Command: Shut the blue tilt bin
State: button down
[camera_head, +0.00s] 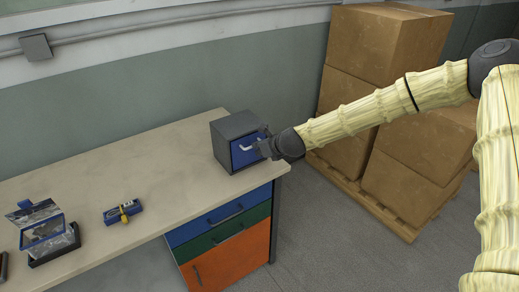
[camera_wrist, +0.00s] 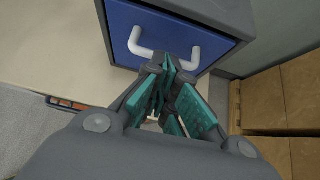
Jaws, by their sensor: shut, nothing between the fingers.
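The blue tilt bin (camera_head: 246,150) sits in a dark grey housing (camera_head: 222,148) on the right end of the workbench. Its blue front with a white handle (camera_wrist: 188,57) fills the upper middle of the wrist view. In that view the front looks close to flush with the housing; I cannot tell whether a small gap is left. My gripper (camera_head: 262,146) is at the bin's front, by the right side of the handle. In the wrist view its teal-padded fingers (camera_wrist: 169,68) are together with nothing between them, and their tips overlap the handle. Contact is unclear.
The workbench (camera_head: 150,170) has blue, green and orange drawers (camera_head: 222,235) below. Cardboard boxes (camera_head: 385,45) stand on a pallet at right.

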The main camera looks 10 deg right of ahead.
jog(key=shift+w+r+b+v, duration=0.5)
jog(key=shift+b+v, duration=1.25)
jog(key=shift+v, duration=4)
jog(key=s+f+n+g+h, duration=0.1)
jog(key=s+f+n+g, duration=0.1)
jog(key=s+f+n, duration=1)
jog(key=s+f+n+g+h, duration=0.1)
jog(key=s+f+g+h, duration=0.15)
jog(key=s+f, duration=1.05)
jog(key=s+d+f+n+g, duration=0.1)
jog(key=s+d+f+n, duration=0.1)
jog(key=s+f+n, duration=0.3)
jog(key=s+d+f+n+g+h, duration=0.1)
jog(key=s+f+n, duration=0.4)
jog(key=s, duration=0.6)
jog(key=s+d+f+n+g, duration=0.2)
jog(key=s+d+f+n, duration=0.3)
jog(key=s, duration=0.3)
jog(key=shift+s+f+n+g, duration=0.35)
jog(key=shift+f+n, duration=0.15)
jog(key=shift+n, duration=0.4)
jog(key=shift+w, duration=0.1)
